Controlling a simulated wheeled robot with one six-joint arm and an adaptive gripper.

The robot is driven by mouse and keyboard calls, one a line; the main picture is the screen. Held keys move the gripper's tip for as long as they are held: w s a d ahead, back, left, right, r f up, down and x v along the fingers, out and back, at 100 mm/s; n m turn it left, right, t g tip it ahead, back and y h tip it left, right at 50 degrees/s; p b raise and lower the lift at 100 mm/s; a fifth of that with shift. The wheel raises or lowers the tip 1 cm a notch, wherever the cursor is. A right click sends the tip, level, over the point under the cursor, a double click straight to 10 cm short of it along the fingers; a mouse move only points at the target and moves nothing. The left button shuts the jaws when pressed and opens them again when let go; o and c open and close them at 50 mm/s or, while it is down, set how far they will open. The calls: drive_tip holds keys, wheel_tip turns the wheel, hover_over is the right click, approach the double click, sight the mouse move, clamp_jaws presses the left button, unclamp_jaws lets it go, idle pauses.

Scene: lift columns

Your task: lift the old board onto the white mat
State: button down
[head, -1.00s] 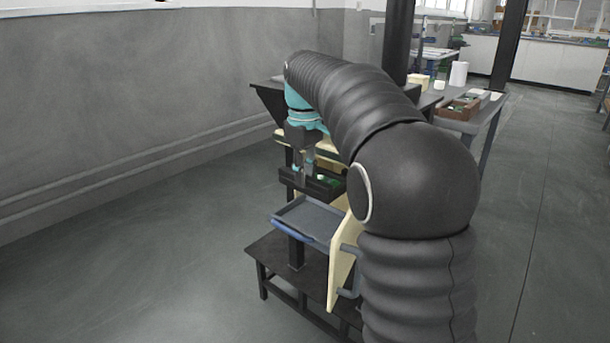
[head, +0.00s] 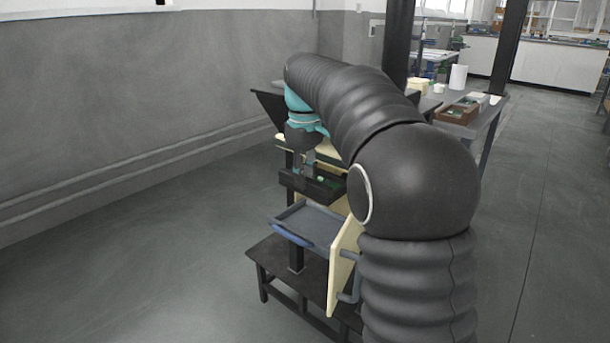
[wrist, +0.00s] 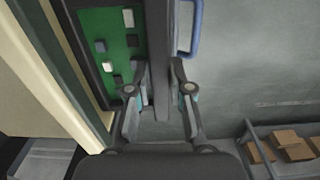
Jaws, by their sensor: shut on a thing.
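A green board (wrist: 118,50) with several small grey and white parts lies in a dark tray (wrist: 75,35) at the upper left of the wrist view. The tray also shows in the head view (head: 293,183), below my arm's end. My gripper (wrist: 160,82) has a finger on each side of the tray's dark wall and is shut on it. In the head view my gripper (head: 310,168) reaches down into the tray from above. The fingertips are partly hidden there. I cannot make out a white mat in either view.
A grey tray (head: 312,219) with a blue handle (head: 292,235) sits on a post below the dark tray. A cream upright panel (head: 342,270) stands beside it on a dark low stand (head: 262,255). A table at right holds a brown box (head: 457,113). Floor at left is clear.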

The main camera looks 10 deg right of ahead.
drive_tip(key=shift+r, duration=0.15)
drive_tip(key=shift+r+p, duration=2.45)
drive_tip(key=shift+p, duration=0.2)
